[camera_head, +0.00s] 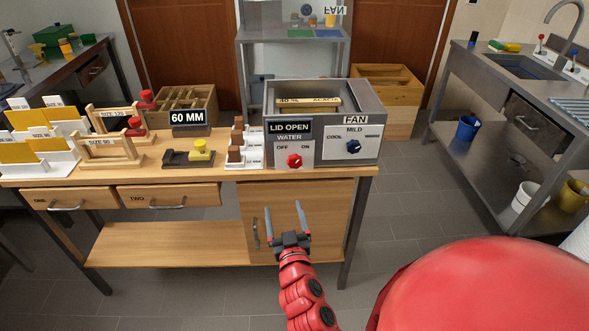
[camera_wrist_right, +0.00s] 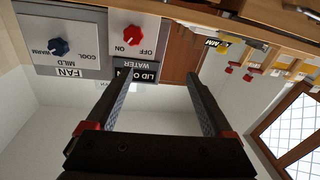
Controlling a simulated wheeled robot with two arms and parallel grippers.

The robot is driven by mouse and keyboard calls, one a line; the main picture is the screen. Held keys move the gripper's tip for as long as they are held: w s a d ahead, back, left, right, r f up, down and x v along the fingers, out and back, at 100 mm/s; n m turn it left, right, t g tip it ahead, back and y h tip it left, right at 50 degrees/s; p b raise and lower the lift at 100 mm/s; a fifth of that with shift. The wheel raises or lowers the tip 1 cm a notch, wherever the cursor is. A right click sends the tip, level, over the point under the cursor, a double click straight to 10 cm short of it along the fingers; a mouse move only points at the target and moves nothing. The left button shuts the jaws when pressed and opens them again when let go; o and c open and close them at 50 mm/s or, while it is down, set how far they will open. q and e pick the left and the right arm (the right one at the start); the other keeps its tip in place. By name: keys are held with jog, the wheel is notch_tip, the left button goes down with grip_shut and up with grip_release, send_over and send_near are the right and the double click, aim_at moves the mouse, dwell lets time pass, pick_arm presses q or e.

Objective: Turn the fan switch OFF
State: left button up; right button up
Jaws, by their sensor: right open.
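In the upside-down right wrist view the knob (camera_wrist_right: 58,47) is at upper left, with WARM legible too. Its exact pointer setting is too small to tell. My right gripper (camera_head: 284,208) is open and empty, in front of the bench, below and left of the blue knob, apart from it. My left gripper is not in view.
A red WATER knob (camera_head: 294,160), marked OFF and ON, sits left of the fan knob under a LID OPEN sign (camera_head: 290,128). The wooden bench (camera_head: 215,175) holds racks, blocks and a 60 MM display (camera_head: 188,120). A sink table (camera_head: 500,85) stands right, across clear floor.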

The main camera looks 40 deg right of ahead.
jog(key=m+g+h, duration=0.2)
send_near(295, 165)
jog(key=p+x, duration=0.4)
jog(key=x, duration=0.3)
jog(key=shift+d, duration=0.1)
jog(key=shift+x, duration=0.8)
grip_shut()
